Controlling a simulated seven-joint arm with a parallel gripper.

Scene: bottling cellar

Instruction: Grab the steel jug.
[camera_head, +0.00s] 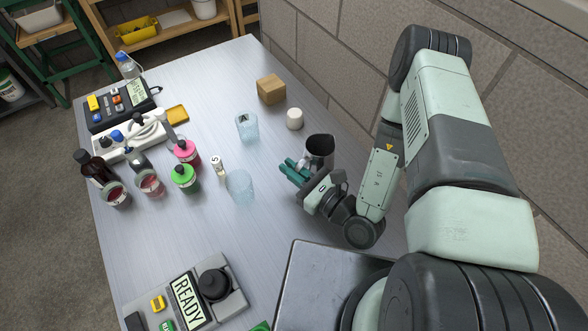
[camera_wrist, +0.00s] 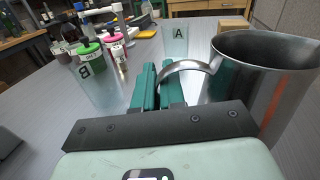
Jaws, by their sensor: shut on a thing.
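The steel jug (camera_head: 319,148) stands upright on the table near the wall side, with its open top showing. In the wrist view the jug (camera_wrist: 270,75) fills the right side, its curved handle (camera_wrist: 186,68) pointing toward my fingers. My gripper (camera_head: 294,170) is low beside the jug, with green fingers. In the wrist view the fingers (camera_wrist: 160,85) are close together at the handle and shut on it. The exact contact is partly hidden by the fingers.
Clear glass A (camera_head: 247,126) and glass B (camera_head: 240,186) stand left of the jug. A white cup-like object (camera_head: 294,118) and a wooden block (camera_head: 271,89) are behind it. Bottles, including a green-capped one (camera_head: 184,177), stand further left. The middle front table is clear.

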